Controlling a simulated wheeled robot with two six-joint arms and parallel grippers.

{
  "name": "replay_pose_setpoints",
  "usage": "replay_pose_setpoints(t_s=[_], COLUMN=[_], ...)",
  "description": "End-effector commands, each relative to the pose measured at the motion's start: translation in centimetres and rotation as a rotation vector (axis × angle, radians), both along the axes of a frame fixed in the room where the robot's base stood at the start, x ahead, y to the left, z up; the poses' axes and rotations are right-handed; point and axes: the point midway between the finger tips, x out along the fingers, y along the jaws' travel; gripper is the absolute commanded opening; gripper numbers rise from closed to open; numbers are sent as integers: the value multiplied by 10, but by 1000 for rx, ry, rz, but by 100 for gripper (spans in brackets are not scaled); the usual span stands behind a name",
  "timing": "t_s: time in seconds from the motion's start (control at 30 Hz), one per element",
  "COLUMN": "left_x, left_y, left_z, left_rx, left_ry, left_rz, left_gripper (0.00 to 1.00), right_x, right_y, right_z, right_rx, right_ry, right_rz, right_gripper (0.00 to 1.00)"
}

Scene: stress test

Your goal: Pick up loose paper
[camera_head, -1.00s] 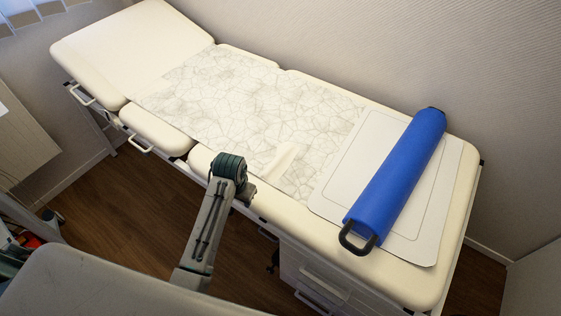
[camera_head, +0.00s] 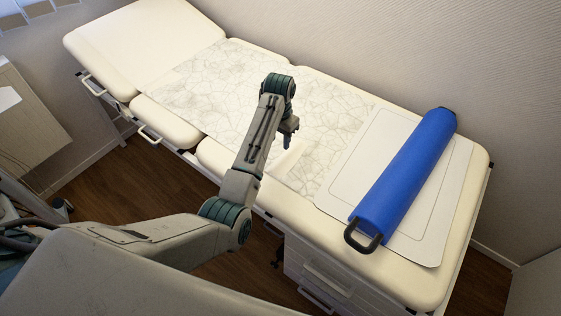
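A wide sheet of crinkled, creased white paper (camera_head: 325,112) lies over the middle of the cream examination table. A small raised fold of it (camera_head: 287,160) stands up near the table's front edge. My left arm reaches in over the front edge, and my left gripper (camera_head: 287,143) hangs over the paper just above this fold. The gripper is small and dark here, so its finger opening and any contact with the paper are unclear. My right gripper is not in view.
A blue roll with black end handles (camera_head: 405,175) lies across a white board (camera_head: 440,215) on the table's right part. The padded table (camera_head: 150,40) has a raised backrest at the left and white drawers (camera_head: 325,275) below. A wall runs behind.

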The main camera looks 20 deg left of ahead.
Motion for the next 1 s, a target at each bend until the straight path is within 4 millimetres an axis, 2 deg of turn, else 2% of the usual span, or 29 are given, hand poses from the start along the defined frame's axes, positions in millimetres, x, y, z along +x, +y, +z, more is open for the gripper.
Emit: replay_pose_setpoints(t_s=[0.2,0.47,0.7,0.83,1.0], left_x=[-1,-1,-1,-1,-1], left_y=[0,0,-1,-1,-1], left_z=[-35,-57,-92,-101,-102], left_rx=[0,0,0,0,0], left_ry=[4,3,4,1,0], left_rz=[0,1,1,1,1], left_gripper=[40,40,40,40,40], right_x=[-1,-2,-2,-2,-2], right_y=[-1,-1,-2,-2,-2], right_z=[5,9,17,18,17], right_rx=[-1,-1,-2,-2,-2], right_ry=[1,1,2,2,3], right_rz=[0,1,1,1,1], right_gripper=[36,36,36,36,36])
